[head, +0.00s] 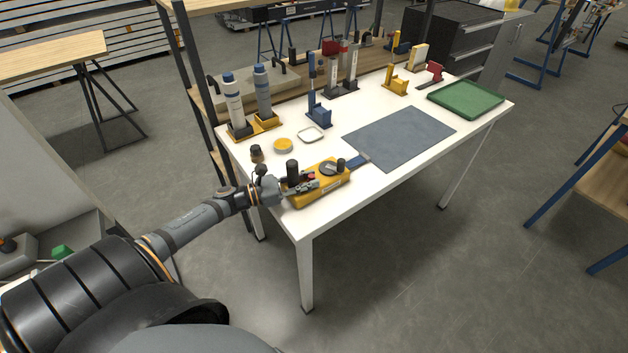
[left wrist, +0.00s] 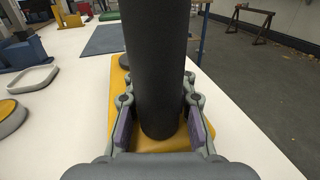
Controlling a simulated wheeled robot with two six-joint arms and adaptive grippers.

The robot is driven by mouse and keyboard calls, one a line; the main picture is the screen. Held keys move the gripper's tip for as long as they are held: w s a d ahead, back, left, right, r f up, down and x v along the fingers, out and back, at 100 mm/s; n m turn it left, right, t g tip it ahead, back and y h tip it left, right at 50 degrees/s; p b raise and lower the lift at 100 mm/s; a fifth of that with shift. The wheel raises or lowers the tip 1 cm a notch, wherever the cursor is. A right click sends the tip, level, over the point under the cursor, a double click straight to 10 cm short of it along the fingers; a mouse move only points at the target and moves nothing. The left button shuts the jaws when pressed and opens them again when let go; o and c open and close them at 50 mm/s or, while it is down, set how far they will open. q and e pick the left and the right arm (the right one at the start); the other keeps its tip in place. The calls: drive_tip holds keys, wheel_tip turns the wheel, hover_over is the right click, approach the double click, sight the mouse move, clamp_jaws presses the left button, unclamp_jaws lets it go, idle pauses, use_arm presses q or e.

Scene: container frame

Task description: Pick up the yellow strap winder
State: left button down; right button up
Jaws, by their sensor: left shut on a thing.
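The yellow strap winder (head: 325,187) lies on the near left part of the white table, with a black upright cylindrical handle (head: 292,170), a dark round knob and a blue end piece. My left gripper (head: 304,187) reaches it from the left. In the left wrist view the winder's yellow body (left wrist: 118,92) lies below, and the fingers of my left gripper (left wrist: 160,128) stand on both sides of the black handle, shut on it. The winder appears to rest on the table; I see no clear gap under it. My right gripper is not in view.
A grey-blue mat (head: 400,137) and a green tray (head: 466,99) lie to the right on the table (head: 345,208). A yellow round tin (head: 283,145), a small white dish (head: 311,134) and two bottles in a yellow holder (head: 254,125) stand behind the winder. The table's front edge is close.

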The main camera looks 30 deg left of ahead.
use_arm(q)
drive_tip(key=shift+r, duration=0.45)
drive_tip(key=r, duration=0.1)
drive_tip(key=r+p, duration=0.2)
drive_tip(key=shift+s+r, duration=0.25)
drive_tip(key=s+r+p, duration=0.8)
drive_tip(key=s+p, duration=0.5)
drive_tip(key=p, duration=0.2)
drive_tip(key=shift+s+a+r, duration=0.2)
drive_tip(key=shift+s+r, duration=0.05)
drive_tip(key=shift+r, duration=0.1)
